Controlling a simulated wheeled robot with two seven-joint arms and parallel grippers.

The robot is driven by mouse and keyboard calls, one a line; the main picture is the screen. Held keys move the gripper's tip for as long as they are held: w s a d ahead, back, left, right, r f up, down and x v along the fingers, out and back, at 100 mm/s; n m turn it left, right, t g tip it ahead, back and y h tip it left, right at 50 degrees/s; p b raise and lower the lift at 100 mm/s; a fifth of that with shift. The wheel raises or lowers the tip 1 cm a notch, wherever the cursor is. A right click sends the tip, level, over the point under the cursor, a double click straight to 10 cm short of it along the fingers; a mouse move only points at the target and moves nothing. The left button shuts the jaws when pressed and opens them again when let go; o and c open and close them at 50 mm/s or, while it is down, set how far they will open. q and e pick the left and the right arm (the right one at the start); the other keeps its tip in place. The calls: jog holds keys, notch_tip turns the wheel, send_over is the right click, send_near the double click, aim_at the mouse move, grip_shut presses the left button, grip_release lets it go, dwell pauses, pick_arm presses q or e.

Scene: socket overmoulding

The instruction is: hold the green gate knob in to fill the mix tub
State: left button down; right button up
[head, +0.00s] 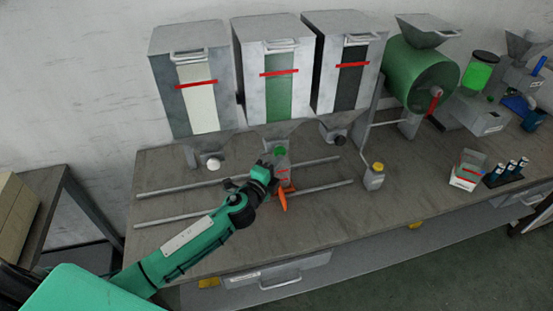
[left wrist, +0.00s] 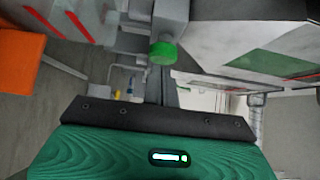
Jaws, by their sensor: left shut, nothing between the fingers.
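The green gate knob (head: 280,151) sits under the middle hopper (head: 247,65), the one with the green window. In the left wrist view the knob (left wrist: 162,52) is a green disc just beyond my fingertips. My left gripper (head: 274,163) is shut and empty, its tip at or very near the knob; I cannot tell whether they touch. The mix tub (head: 284,177), a clear box with red marks and an orange handle (head: 283,200), stands below the knob, partly hidden by my gripper. Its fill cannot be made out. My right gripper is not in view.
Hoppers with a white knob (head: 213,163) and a black knob (head: 340,140) stand left and right. Two rails (head: 320,188) run along the bench.

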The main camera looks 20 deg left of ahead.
pick_arm(q)
jog(key=shift+w+a, duration=0.1)
jog(key=shift+w, duration=0.1)
jog(key=shift+w+a+r, duration=0.1)
jog(key=shift+w+a, duration=0.5)
jog(key=shift+w, duration=0.15)
jog(key=shift+w+a+r, duration=0.1)
jog(key=shift+a+r, duration=0.05)
jog(key=shift+r, duration=0.05)
dwell(6.8)
